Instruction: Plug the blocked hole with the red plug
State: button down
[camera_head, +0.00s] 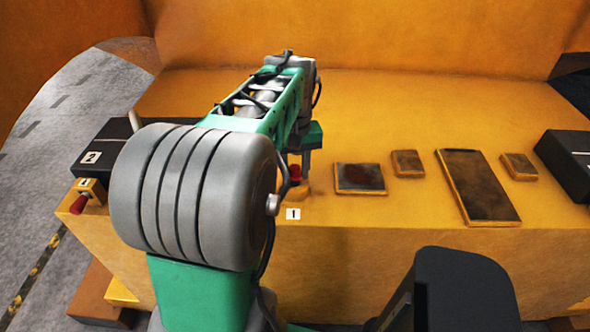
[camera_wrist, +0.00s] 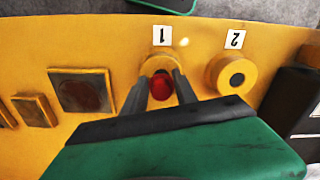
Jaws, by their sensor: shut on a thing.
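The red plug (camera_wrist: 162,87) is between the two grey fingers of my gripper (camera_wrist: 161,78), which is shut on it. In the head view the plug (camera_head: 295,172) shows below my gripper (camera_head: 298,165), right over the round yellow boss marked 1 (camera_head: 298,191). In the wrist view this boss (camera_wrist: 149,67) surrounds a dark hole, partly hidden by the plug and fingers. I cannot tell whether the plug touches or enters it. The boss marked 2 (camera_wrist: 218,76) has a dark round centre and stands to the right; my arm hides it in the head view.
Several rusty raised plates, among them a square one (camera_head: 360,178) and a long one (camera_head: 478,187), lie right of boss 1. Black blocks stand at the far right (camera_head: 565,160) and left (camera_head: 100,150).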

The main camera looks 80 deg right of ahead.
aim_at(295, 170)
jog(key=shift+f+b, duration=0.65)
jog(key=shift+f, duration=0.5)
jog(key=c, duration=0.9)
grip_release()
jog(key=shift+r, duration=0.1)
notch_tip(295, 170, up, 8)
jog(key=shift+f, duration=0.15)
